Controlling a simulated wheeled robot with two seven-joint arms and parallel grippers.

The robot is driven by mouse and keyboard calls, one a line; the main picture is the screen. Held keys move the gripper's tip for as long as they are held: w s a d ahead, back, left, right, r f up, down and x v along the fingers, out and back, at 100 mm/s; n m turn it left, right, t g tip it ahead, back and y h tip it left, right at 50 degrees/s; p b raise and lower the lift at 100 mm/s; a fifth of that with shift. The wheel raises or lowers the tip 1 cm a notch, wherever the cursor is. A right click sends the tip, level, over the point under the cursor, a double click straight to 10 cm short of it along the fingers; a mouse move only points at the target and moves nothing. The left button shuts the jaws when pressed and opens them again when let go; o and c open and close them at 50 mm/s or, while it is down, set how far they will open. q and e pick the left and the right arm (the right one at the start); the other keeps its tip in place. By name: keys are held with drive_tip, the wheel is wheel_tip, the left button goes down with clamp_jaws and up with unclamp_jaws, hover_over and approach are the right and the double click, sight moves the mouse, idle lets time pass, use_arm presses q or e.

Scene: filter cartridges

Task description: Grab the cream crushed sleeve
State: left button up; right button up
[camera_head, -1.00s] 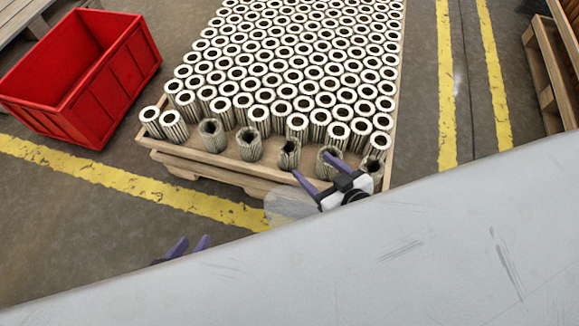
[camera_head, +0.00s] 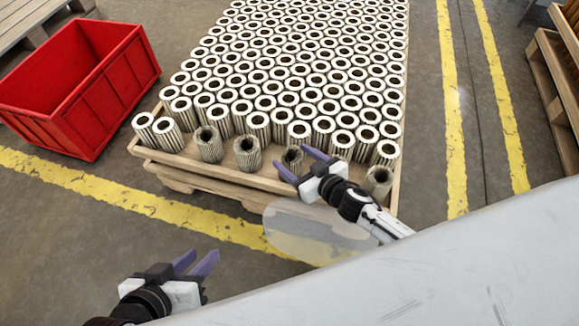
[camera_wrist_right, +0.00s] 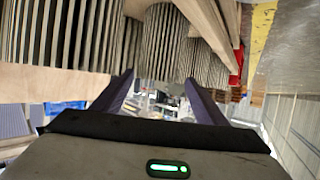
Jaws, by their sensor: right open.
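Several crushed, dented pleated sleeves stand in the front row of the pallet tray (camera_head: 230,177): one at left (camera_head: 209,146), one beside it (camera_head: 248,154), one in the middle (camera_head: 291,158), one at the right corner (camera_head: 377,181). All look beige to grey; I cannot tell which is the cream one. My right gripper (camera_head: 295,162) is open, its purple fingers overlapping the middle crushed sleeve and partly hiding it. In the right wrist view its fingers (camera_wrist_right: 160,92) are apart and empty, with a pleated sleeve (camera_wrist_right: 165,45) beyond them. My left gripper (camera_head: 200,257) is open and empty over the floor.
Intact white-topped cartridges (camera_head: 290,70) fill the tray tightly behind the crushed row. A red, empty-looking crate (camera_head: 100,100) stands on the floor at left. Wooden pallets (camera_head: 555,90) stand at the right edge. The floor with yellow lines (camera_head: 150,203) is clear.

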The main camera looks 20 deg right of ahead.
drive_tip(key=shift+w+a+f, duration=0.15)
drive_tip(key=shift+w+f, duration=0.05)
drive_tip(key=shift+w, duration=0.2)
